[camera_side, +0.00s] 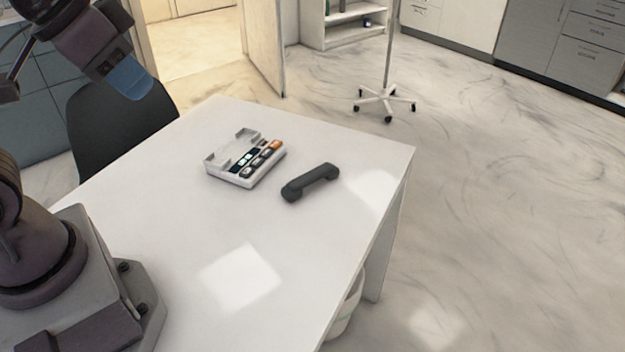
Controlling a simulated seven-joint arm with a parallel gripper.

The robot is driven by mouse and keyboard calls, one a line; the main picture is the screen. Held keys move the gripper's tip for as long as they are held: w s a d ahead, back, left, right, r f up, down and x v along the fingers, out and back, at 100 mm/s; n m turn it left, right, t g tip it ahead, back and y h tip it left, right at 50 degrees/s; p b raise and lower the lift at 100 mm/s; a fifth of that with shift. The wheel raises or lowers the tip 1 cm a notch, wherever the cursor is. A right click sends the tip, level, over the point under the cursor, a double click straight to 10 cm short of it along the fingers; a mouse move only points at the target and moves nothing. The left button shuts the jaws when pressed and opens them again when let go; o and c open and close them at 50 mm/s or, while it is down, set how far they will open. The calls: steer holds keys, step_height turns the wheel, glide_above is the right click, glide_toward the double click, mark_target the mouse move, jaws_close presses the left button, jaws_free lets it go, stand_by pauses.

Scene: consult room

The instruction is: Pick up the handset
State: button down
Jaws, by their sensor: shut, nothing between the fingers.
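The dark grey handset (311,182) lies on the white table (185,270), right of the white phone base (245,158) and apart from it. The base has an empty cradle on its left side and a row of keys with one orange key. My gripper (132,80) is at the upper left, with blue fingers shut and empty. It is well above and to the left of the handset, touching neither the handset nor the base.
A dark chair (120,122) stands behind the table's left edge. A wheeled stand (387,100) is on the floor beyond the table. A white bin (345,308) is below the right edge. The tabletop around the handset is clear.

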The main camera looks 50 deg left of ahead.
steer(key=c, duration=0.7)
jaws_free()
steer(key=shift+f, duration=0.1)
